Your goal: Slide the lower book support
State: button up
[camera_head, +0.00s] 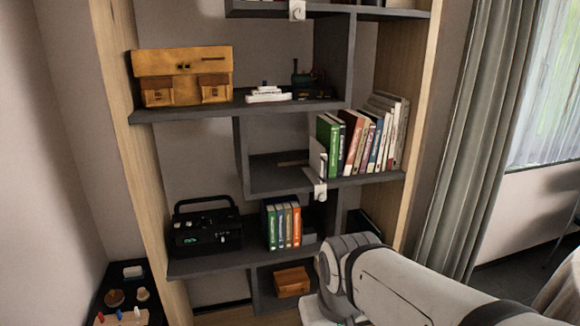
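The lower book support (320,191) is a small white piece at the front edge of the middle-right shelf. Its pale upright plate (317,158) stands at the left end of a row of books (360,140), close beside a green book. Whether the plate touches that book I cannot tell. A second white book support (297,10) is on the higher shelf at the top edge of the view. My arm comes in from the lower right, below the lower support. My gripper's fingers are not visible.
The middle-right shelf (275,178) has bare room left of the support. A black radio (206,228) and several books (282,225) stand on the shelf below. A brown bag (183,76) and a white model ship (268,95) are above left. A curtain (485,130) hangs at right.

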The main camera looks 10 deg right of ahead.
aim_at(317, 173)
jog(key=z, duration=0.2)
jog(key=i, duration=1.1)
jog(key=u, duration=0.25)
